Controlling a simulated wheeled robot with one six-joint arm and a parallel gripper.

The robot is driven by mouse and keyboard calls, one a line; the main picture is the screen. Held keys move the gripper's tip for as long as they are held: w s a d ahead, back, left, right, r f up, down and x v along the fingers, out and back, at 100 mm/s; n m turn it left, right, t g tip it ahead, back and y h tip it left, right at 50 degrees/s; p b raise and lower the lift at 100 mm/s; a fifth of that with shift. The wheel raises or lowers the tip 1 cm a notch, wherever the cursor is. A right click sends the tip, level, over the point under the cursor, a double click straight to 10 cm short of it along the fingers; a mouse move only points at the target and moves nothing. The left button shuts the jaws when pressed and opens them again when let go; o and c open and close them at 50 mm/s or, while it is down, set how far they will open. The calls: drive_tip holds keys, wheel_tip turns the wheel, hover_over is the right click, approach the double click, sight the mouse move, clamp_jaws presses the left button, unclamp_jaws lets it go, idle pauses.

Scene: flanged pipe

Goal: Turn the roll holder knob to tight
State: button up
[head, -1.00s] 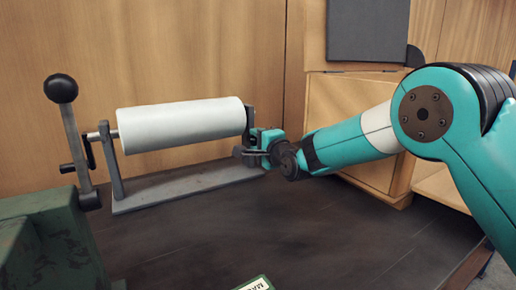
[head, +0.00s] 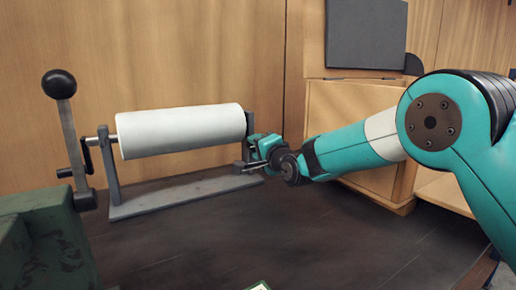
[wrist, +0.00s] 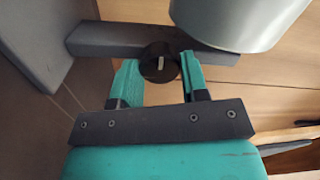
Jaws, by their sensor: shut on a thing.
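The roll holder (head: 180,195) stands on the dark bench top in the head view, with a white roll (head: 185,130) lying level across it. My gripper (head: 250,154) is at the right-hand end of the holder. In the wrist view a round black knob (wrist: 160,68) with a short pale mark sits between the two teal fingertips of my gripper (wrist: 160,72). The pale mark points nearly up and down in that picture. The gripper is shut on the knob. In the head view the knob is hidden behind the fingers.
A green machine (head: 45,235) with a black ball-topped lever (head: 59,84) stands at the left, close to the holder's left end. A wooden cabinet (head: 350,120) stands behind my arm. The bench top (head: 240,235) before the holder is mostly clear.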

drive_tip(key=o, duration=0.9)
drive_tip(key=shift+o, duration=0.2)
drive_tip(key=b+v, duration=0.1)
drive_tip(key=v, duration=1.6)
drive_tip(key=shift+s+b, duration=0.2)
drive_tip(key=shift+b, duration=0.15)
drive_tip(key=shift+d, duration=0.15)
